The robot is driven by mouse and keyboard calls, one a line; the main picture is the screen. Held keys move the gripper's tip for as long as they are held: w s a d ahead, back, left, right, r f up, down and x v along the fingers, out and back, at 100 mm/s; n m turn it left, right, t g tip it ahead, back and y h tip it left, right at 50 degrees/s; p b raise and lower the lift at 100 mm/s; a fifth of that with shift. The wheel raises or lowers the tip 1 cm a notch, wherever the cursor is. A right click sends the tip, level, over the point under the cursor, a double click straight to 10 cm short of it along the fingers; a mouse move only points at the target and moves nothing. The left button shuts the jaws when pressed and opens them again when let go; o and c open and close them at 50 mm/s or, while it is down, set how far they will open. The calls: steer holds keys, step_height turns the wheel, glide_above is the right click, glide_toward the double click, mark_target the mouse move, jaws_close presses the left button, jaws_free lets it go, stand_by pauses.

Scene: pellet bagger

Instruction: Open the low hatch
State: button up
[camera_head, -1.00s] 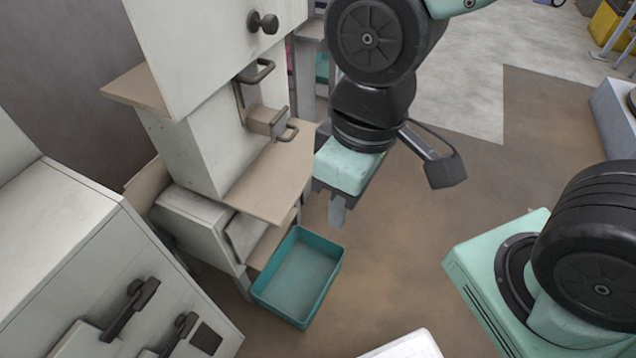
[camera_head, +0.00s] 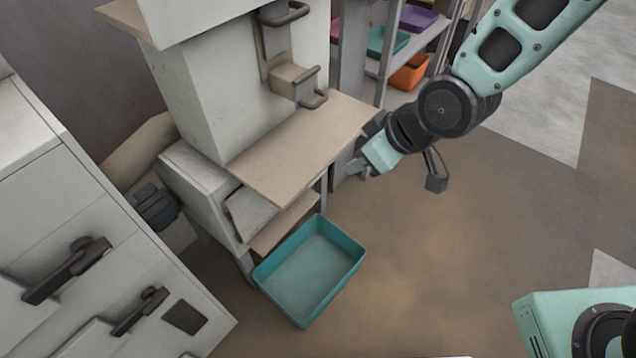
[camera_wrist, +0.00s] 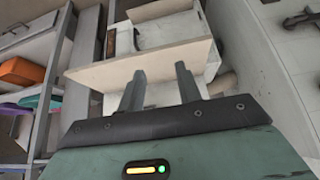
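The pale bagger (camera_head: 215,95) stands at the left of the head view, with a beige shelf (camera_head: 285,150) jutting from its front. Under the shelf is a tilted grey panel (camera_head: 252,212), perhaps the low hatch; I cannot tell for sure. Above the shelf are two dark loop handles, an upper one (camera_head: 285,13) and a lower one (camera_head: 314,99). My gripper (camera_head: 360,168) is by the shelf's right end, apart from the panel. In the wrist view my gripper (camera_wrist: 161,86) has its fingers apart with nothing held, and the beige shelf (camera_wrist: 140,65) shows beyond them.
A teal bin (camera_head: 310,270) sits on the floor below the shelf. A white cabinet (camera_head: 90,235) with dark handles stands at the near left. A rack with coloured bins (camera_head: 388,41) stands behind my arm. The brown floor (camera_head: 430,260) to the right is clear.

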steer(key=w+d+f+m+t+y+b, duration=0.1)
steer(key=w+f+t+y+b, duration=0.15)
steer(key=f+b, duration=0.6)
steer(key=w+f+t+y+b, duration=0.25)
steer(key=f+t+b, duration=0.2)
steer(key=f, duration=0.75)
steer(key=w+d+f+m+t+y+b, duration=0.1)
steer(key=w+f+t+y+b, duration=0.15)
steer(key=f+b, duration=0.6)
steer(key=f+b+x, duration=0.2)
steer(key=x, duration=1.5)
steer(key=shift+w+d+h, duration=0.15)
steer(key=shift+w+h, duration=0.2)
steer(key=shift+w, duration=0.25)
jaws_close()
